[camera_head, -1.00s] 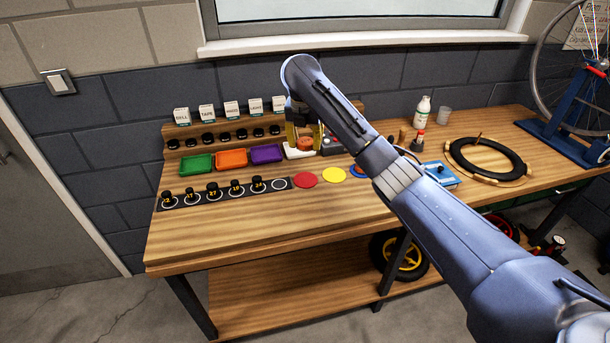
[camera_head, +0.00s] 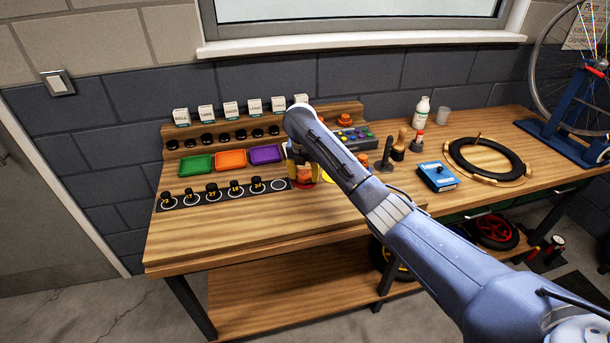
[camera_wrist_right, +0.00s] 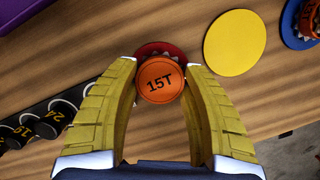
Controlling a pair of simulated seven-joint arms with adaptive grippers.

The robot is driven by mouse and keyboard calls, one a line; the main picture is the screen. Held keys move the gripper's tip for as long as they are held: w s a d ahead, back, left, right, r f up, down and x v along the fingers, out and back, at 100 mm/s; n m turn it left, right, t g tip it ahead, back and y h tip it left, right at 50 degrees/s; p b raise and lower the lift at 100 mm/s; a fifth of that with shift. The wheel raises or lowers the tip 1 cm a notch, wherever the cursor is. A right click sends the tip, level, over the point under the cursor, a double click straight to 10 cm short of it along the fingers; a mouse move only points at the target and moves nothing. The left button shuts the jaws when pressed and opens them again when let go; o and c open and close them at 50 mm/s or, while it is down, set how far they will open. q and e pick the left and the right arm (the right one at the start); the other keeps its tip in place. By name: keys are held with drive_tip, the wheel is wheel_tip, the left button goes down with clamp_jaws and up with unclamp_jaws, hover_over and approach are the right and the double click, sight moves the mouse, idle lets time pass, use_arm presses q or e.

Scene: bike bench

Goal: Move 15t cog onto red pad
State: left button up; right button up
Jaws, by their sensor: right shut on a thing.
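The 15t cog, with its orange cap marked 15T (camera_wrist_right: 160,80), is between the fingers of my right gripper (camera_head: 303,176). In the right wrist view the gripper (camera_wrist_right: 160,85) is shut on the cap. The red pad (camera_wrist_right: 150,49) shows just behind the cap, partly covered by it. In the head view the cog is at the red pad, low over the bench. I cannot tell whether the cog touches the pad. My left gripper is not in view.
A yellow pad (camera_wrist_right: 233,43) lies bare beside the red one. A blue pad (camera_wrist_right: 291,22) beyond it bears an orange-capped piece (camera_wrist_right: 311,18). A black strip (camera_head: 223,193) with several dark numbered pieces lies to the left. Green, orange and purple trays (camera_head: 265,154) stand behind. The front of the bench (camera_head: 250,225) is clear.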

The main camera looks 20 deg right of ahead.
sight(303, 179)
drive_tip(key=shift+f, duration=0.25)
drive_tip(key=shift+f, duration=0.15)
drive_tip(key=o, duration=1.1)
drive_tip(key=shift+o, duration=0.2)
drive_tip(key=v, duration=1.2)
drive_tip(key=shift+a, duration=0.1)
